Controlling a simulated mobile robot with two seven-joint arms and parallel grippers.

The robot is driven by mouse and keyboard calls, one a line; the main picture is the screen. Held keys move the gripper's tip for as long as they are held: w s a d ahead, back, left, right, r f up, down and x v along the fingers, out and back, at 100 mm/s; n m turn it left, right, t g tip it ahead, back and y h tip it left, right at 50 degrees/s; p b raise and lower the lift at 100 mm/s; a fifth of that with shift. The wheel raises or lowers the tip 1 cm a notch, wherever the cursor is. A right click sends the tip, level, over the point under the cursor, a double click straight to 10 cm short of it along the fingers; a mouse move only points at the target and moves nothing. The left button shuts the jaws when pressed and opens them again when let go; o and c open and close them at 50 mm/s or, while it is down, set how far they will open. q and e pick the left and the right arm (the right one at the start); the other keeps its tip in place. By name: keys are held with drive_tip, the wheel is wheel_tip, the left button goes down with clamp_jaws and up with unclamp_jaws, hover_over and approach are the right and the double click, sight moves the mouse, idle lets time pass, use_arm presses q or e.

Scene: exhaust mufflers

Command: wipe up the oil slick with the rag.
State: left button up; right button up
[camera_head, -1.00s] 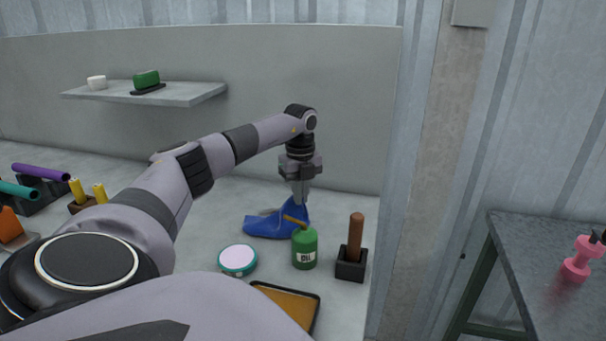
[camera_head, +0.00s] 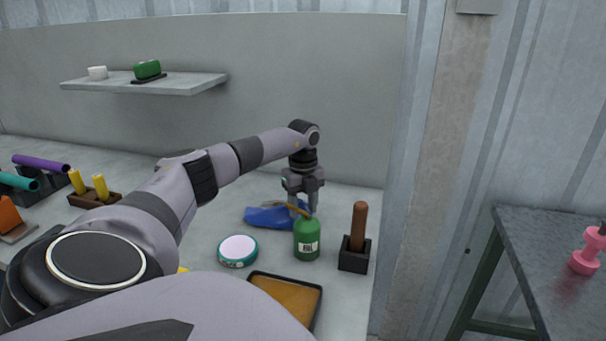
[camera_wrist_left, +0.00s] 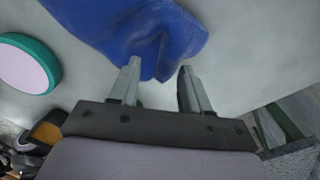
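The blue rag (camera_head: 268,217) lies crumpled on the bench behind the green oil can. In the left wrist view the rag (camera_wrist_left: 135,30) lies just beyond my fingertips, with a fold near the gap between them. My left gripper (camera_head: 306,212) points down at the rag's right end, behind the can. In the left wrist view its fingers (camera_wrist_left: 159,68) are apart with no cloth clearly pinched between them. I cannot make out an oil slick on the bench; the rag and my arm hide part of the surface. My right gripper is out of view.
The green oil can (camera_head: 306,240) stands close in front of the gripper. A round teal-rimmed tin (camera_head: 238,250), a black-rimmed tray with amber contents (camera_head: 318,291) and a brown-handled tool in a black holder (camera_head: 355,240) are nearby. A wall (camera_head: 340,100) stands behind.

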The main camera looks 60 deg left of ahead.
use_arm(q)
drive_tip(key=o, duration=0.6)
drive_tip(key=shift+f, duration=0.15)
drive_tip(key=shift+f+b, duration=0.45)
drive_tip(key=shift+f, duration=0.55)
drive_tip(key=shift+r, duration=0.1)
drive_tip(key=shift+c, duration=1.4)
clamp_jaws()
drive_tip(key=shift+r, duration=0.1)
